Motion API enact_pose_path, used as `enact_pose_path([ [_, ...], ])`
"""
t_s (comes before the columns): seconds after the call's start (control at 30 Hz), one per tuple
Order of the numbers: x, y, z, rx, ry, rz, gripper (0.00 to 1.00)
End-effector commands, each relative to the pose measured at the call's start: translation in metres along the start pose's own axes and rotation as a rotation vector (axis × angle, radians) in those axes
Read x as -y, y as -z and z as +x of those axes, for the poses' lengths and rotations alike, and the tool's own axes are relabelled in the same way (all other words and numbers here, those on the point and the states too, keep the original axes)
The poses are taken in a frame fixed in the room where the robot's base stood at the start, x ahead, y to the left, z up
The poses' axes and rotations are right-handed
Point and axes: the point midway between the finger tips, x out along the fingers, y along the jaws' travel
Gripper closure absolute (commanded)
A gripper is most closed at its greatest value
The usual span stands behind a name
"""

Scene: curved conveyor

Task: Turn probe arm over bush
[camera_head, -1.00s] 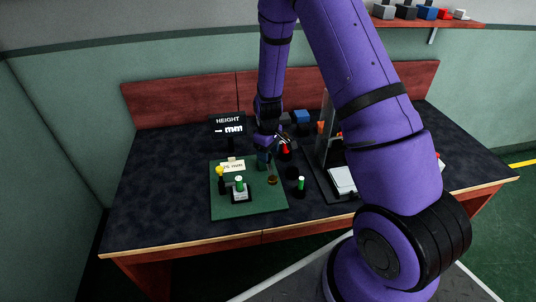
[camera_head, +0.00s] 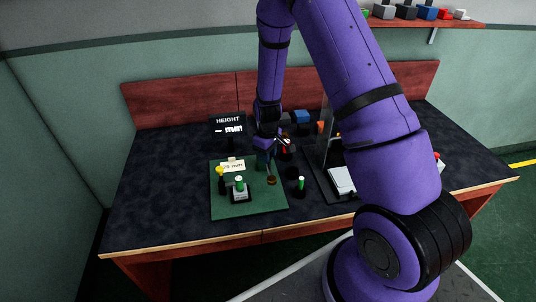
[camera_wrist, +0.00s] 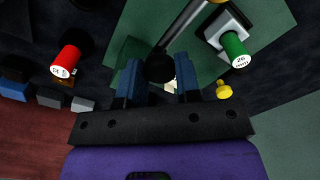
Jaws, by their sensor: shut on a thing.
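My gripper (camera_wrist: 158,82) has its two blue fingers on either side of a round black knob (camera_wrist: 160,67) in the wrist view and is shut on it. The probe arm (camera_wrist: 182,28), a silver bar, runs from this knob toward the upper right. In the wrist view its far end lies left of the green bush (camera_wrist: 236,44), apart from it in the picture. The bush sits on a grey block on the green mat (camera_wrist: 285,15). In the head view the green bush (camera_head: 239,183) shows left of my gripper (camera_head: 266,160); the probe arm is hard to make out there.
A yellow knob (camera_wrist: 223,91) stands near the bush. A red-capped piece (camera_wrist: 65,60) stands left in the wrist view. The HEIGHT display (camera_head: 229,125), a card (camera_head: 233,166) and a green-topped black piece (camera_head: 301,184) are close by. The table's left side is clear.

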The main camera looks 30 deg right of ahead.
Motion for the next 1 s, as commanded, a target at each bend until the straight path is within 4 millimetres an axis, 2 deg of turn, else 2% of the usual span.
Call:
enact_pose_path([
  [0.27, 0.009, 0.01, 0.0, -0.001, -0.001, 0.136, 1.0],
  [0.6, 0.02, 0.032, -0.001, -0.002, -0.001, 0.405, 1.0],
  [1.0, 0.025, 0.05, 0.0, -0.002, -0.001, 0.623, 1.0],
])
